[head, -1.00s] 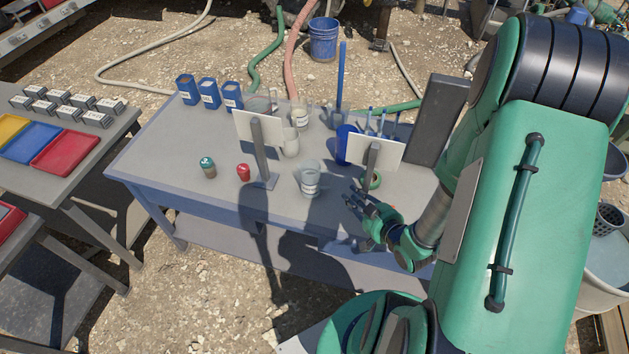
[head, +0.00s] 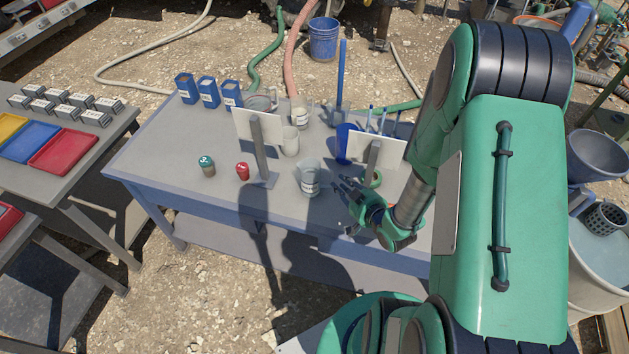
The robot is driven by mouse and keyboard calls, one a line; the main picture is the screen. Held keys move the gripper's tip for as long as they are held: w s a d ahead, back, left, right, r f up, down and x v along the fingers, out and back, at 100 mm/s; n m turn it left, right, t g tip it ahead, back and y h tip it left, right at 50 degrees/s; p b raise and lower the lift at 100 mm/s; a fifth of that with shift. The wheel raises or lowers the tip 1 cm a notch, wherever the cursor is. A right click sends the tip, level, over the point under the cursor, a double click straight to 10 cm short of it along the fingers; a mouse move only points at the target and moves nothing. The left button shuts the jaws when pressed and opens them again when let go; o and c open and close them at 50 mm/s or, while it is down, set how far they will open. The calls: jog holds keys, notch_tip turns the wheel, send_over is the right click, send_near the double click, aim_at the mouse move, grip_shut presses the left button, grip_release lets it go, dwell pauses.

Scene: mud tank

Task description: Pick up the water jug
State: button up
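A clear, greyish jug with a white label (head: 309,178), which looks like the water jug, stands upright near the front edge of the grey table (head: 222,187), right of its middle. My gripper (head: 342,193) is just to the right of the jug, low over the table's front edge. Its fingers look spread apart with nothing between them. A small gap seems to lie between the fingertips and the jug. My forearm hides the table's right end.
Another sign (head: 257,130), a white cup (head: 290,141) and a blue jug (head: 343,143) stand behind the clear jug. A red-lidded jar (head: 242,171) and a green-lidded jar (head: 206,166) are left.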

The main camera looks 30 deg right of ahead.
aim_at(317, 179)
jog(key=shift+w+f, duration=0.15)
jog(key=shift+w, duration=0.2)
jog(key=shift+w, duration=0.1)
jog(key=shift+b+x, duration=0.55)
jog(key=shift+x, duration=2.1)
grip_shut()
